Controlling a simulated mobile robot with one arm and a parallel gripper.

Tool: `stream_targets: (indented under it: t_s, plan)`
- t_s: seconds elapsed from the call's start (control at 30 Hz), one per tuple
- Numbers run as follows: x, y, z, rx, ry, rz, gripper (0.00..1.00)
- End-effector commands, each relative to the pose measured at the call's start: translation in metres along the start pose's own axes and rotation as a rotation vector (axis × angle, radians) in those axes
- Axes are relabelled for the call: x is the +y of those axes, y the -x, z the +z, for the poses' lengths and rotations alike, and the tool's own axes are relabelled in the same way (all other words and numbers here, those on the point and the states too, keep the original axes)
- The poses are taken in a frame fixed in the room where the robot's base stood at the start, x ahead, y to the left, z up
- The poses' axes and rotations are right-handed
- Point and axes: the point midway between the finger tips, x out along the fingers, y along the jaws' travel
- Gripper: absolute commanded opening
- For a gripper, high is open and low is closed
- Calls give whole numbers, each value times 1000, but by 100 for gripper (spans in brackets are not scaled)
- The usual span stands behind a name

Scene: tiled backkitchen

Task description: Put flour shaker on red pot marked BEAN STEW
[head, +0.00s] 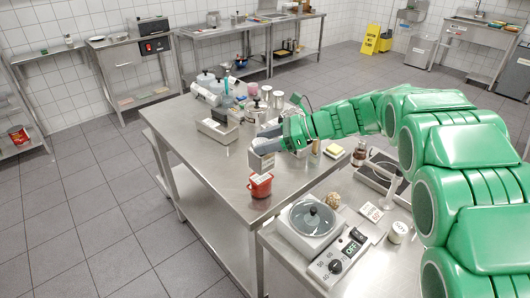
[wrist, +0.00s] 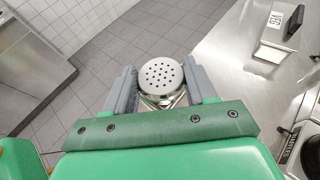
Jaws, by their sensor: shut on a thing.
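The flour shaker (head: 261,162) is pale, with a domed metal lid full of holes that fills the middle of the wrist view (wrist: 160,73). My gripper (head: 264,143) is shut on it, with one grey finger on each side in the wrist view (wrist: 157,88). The shaker is upright. The red pot (head: 258,190), with a white label too small to read, stands near the steel table's front corner. The shaker shows directly above the pot in the head view; I cannot tell if they touch. The pot is hidden in the wrist view.
The steel table (head: 195,165) holds a grey label-fronted box (head: 217,126) and several jars and canisters behind my gripper. A lower counter in front carries a round-lidded cooker (head: 312,218) with dials. The table left of the pot is clear.

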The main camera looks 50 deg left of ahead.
Motion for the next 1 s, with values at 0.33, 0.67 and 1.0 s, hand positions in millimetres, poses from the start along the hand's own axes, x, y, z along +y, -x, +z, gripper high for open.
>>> stream_targets:
  t_s: [0.33,0.67,1.0]
  plan:
    - [-16,-9,-14,-1,3,-3,2]
    - [-21,-22,-42,0,-2,-2,2]
    - [-20,-25,-49,0,1,-2,2]
